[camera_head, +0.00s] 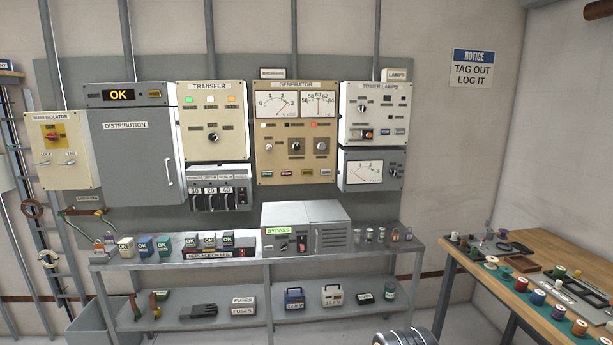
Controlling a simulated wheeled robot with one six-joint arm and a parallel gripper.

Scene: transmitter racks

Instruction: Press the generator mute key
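The generator panel (268,152) is a beige box on the grey backboard, in the middle of the head view. It has two white dial meters at the top, a row of small lamps below them, and rotary or key switches in the middle. A row of small coloured keys (308,173) runs along its lower edge. My gripper is not in view.
The transfer panel (187,128) is left of the generator panel and the tower lamps panel (350,127) is right. Below stands a steel shelf (400,255) with a grey bypass unit (325,214) and small items. A wooden bench (460,262) with spools is at right.

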